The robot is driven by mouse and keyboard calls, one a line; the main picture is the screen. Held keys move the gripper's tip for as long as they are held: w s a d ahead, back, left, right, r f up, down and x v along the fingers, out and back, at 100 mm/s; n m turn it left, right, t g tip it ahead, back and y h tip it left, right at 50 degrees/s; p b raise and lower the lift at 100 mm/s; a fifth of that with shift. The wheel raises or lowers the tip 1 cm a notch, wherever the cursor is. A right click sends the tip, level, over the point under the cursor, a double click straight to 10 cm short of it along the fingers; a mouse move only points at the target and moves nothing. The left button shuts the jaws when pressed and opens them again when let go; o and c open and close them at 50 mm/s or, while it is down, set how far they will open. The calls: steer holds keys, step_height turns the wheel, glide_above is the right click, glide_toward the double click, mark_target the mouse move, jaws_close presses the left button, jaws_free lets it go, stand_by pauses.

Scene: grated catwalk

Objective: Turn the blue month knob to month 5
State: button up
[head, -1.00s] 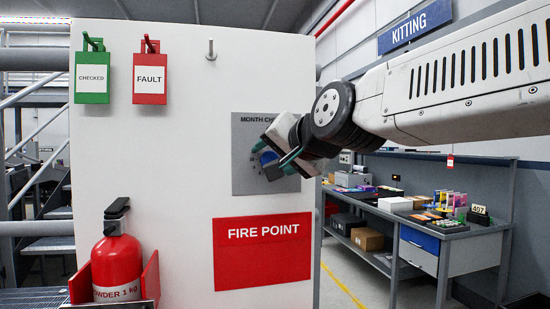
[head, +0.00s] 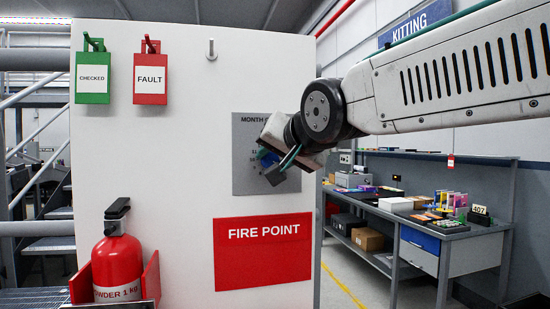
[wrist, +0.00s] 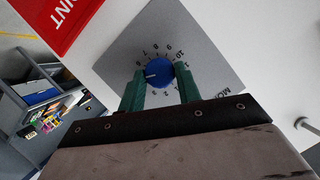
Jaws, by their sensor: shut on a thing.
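The blue month knob (wrist: 160,72) sits at the centre of a grey dial plate (wrist: 205,35) with numbers printed in a ring. My gripper (wrist: 161,75) is shut on the knob, one green finger on each side. In the wrist view the knob's white pointer line points left. The numbers by its tip are too small to read surely, and the left finger covers part of the ring. In the head view the grey plate (head: 243,182) is on the white panel. My gripper (head: 279,164) is tilted over its right part, and a bit of the blue knob (head: 267,158) shows.
A red FIRE POINT sign (head: 262,255) is below the plate. Green CHECKED (head: 92,78) and red FAULT (head: 150,80) tags hang upper left, beside a bare peg (head: 211,50). A fire extinguisher (head: 116,262) stands lower left. A workbench (head: 440,232) is behind at right.

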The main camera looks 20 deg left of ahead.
steer(key=o, duration=1)
steer(key=shift+c, duration=0.2)
steer(key=v, duration=0.7)
steer(key=shift+s+d, duration=0.25)
steer(key=shift+r, duration=0.1)
